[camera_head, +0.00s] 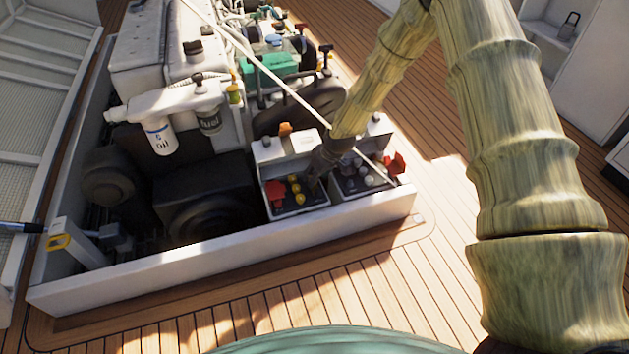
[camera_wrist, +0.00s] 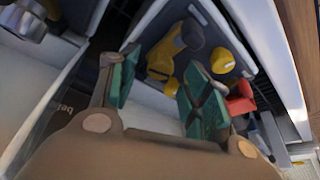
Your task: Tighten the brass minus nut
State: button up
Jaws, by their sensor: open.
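Several yellow brass-coloured fittings (camera_head: 296,188) sit in the left battery compartment (camera_head: 299,216) in the head view. In the wrist view, one yellow fitting (camera_wrist: 168,56) lies beyond the gap between my fingers and another (camera_wrist: 222,61) lies to its right. I cannot tell which is the minus nut. My gripper (camera_head: 318,178) reaches down at the right side of the left compartment. In the wrist view its two teal finger pads (camera_wrist: 160,92) are apart, with nothing held between them. The right pad overlaps the view of the fittings, so contact cannot be told.
A red part (camera_head: 276,193) sits left of the yellow fittings; red also shows in the wrist view (camera_wrist: 240,101). The neighbouring right compartment holds grey caps (camera_head: 370,180) and a red part (camera_head: 396,163). A white hatch rim (camera_head: 230,247) runs in front. A thin pale rod (camera_head: 262,68) crosses above.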

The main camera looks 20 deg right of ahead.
jog(key=shift+x, duration=0.9)
jog(key=c, duration=1)
jog(key=shift+r, duration=0.15)
jog(key=shift+p, duration=0.4)
jog(key=shift+r+m+p, duration=0.1)
jog(key=shift+m+p, duration=0.2)
jog(key=shift+p, duration=0.15)
jog(key=shift+s+m+h+p, duration=0.1)
jog(key=shift+m+h+p, duration=0.45)
jog(key=shift+p, duration=0.7)
jog(key=shift+a+m+p, duration=0.1)
jog(key=shift+m+p, duration=0.55)
jog(key=shift+p, duration=0.15)
jog(key=shift+f, duration=0.25)
